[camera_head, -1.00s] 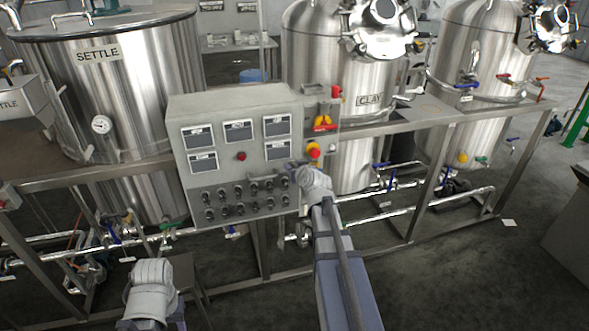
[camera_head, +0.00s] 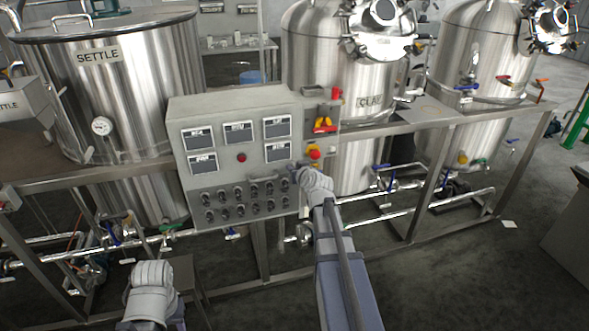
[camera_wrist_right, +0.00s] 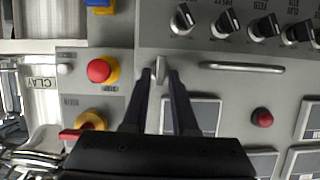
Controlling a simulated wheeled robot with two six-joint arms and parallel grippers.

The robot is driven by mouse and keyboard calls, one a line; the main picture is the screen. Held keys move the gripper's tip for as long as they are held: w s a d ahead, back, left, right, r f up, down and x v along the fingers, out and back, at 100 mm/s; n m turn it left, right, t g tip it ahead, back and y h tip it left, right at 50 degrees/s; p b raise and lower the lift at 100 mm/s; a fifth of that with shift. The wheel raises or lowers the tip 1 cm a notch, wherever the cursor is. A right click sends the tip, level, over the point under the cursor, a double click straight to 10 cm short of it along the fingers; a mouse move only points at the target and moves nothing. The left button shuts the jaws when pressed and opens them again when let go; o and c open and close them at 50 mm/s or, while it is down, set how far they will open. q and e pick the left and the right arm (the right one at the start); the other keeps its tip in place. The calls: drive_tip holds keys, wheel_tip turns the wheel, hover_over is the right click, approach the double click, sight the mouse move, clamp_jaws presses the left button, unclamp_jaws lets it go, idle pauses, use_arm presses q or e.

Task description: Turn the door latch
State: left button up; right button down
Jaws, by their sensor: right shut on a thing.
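The door latch (camera_wrist_right: 160,70) is a small pale tab on the grey front of the control cabinet (camera_head: 180,115). In the right wrist view it sits between the two dark fingertips of my right gripper (camera_wrist_right: 160,76), which is shut on it. In the head view my right gripper (camera_head: 294,172) is at the cabinet's right side, below the red button; the latch is hidden there by the gripper and wrist. My left arm shows at the lower left of the head view, but its gripper is not visible.
A red button on yellow (camera_wrist_right: 102,70) and a red-yellow rotary switch (camera_wrist_right: 90,122) are close to the latch. Several black knobs (camera_wrist_right: 228,22) and a silver bar handle (camera_wrist_right: 242,67) are on the other side. Steel tanks (camera_head: 130,90) stand behind the cabinet.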

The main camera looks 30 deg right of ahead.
drive_tip(key=shift+s+d+f+m+t+y+b, duration=0.1)
drive_tip(key=shift+d+f+m+t+y+b, duration=0.15)
drive_tip(key=shift+m+t+y+b, duration=1.15)
drive_tip(key=shift+s+d+f+m+t+y+b, duration=0.1)
drive_tip(key=shift+d+f+m+t+y+b, duration=0.3)
drive_tip(key=shift+m+b, duration=2)
drive_tip(key=shift+f+m+t+y+b, duration=0.15)
drive_tip(key=shift+m+t+y+b, duration=0.65)
drive_tip(key=shift+m, duration=1.9)
drive_tip(key=shift+g+y+b, duration=0.3)
drive_tip(key=shift+b, duration=0.1)
drive_tip(key=c, duration=0.9)
unclamp_jaws()
